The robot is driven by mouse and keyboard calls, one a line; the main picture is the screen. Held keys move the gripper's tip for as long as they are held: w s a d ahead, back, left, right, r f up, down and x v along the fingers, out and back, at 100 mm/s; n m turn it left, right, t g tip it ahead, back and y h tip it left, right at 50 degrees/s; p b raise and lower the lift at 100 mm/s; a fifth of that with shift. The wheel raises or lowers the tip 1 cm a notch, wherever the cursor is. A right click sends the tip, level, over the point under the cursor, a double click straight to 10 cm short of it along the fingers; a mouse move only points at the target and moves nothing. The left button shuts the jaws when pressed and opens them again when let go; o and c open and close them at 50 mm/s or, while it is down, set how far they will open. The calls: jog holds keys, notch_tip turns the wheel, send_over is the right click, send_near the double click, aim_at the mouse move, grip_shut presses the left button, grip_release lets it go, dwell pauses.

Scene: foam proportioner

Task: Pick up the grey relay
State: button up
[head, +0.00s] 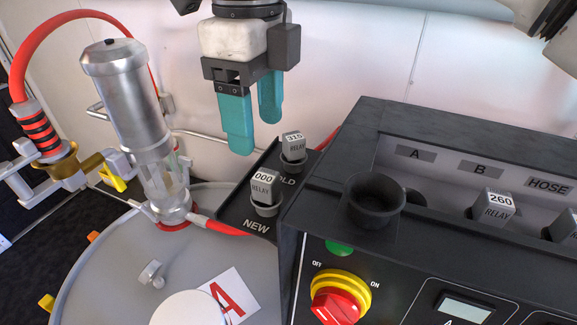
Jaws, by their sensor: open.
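Several grey relays show in the head view. One marked 000 (263,186) stands in a round socket above the NEW label. One marked 315 (293,144) stands in a socket behind it, by the OLD label. One marked 260 (492,207) sits in the black console below the B label, and another is cut off at the right edge. My gripper (254,135) has teal fingers pointing down, apart and empty. It hangs above and left of the 315 relay and above the 000 relay, touching neither.
The black console (345,135) fills the right, with an empty black cup (374,198) at its corner and a red-yellow knob (340,295) on its front. A metal pump (128,105) with a red hose stands left on a grey drum lid (110,265).

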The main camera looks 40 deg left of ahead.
aim_at(265, 175)
jog(key=f, duration=0.5)
jog(key=shift+w+d+p, duration=0.1)
jog(key=shift+w+p, duration=0.2)
jog(key=shift+p, duration=0.1)
jog(key=shift+f+p, duration=1)
jog(key=shift+f, duration=1.8)
jog(key=c, duration=1.1)
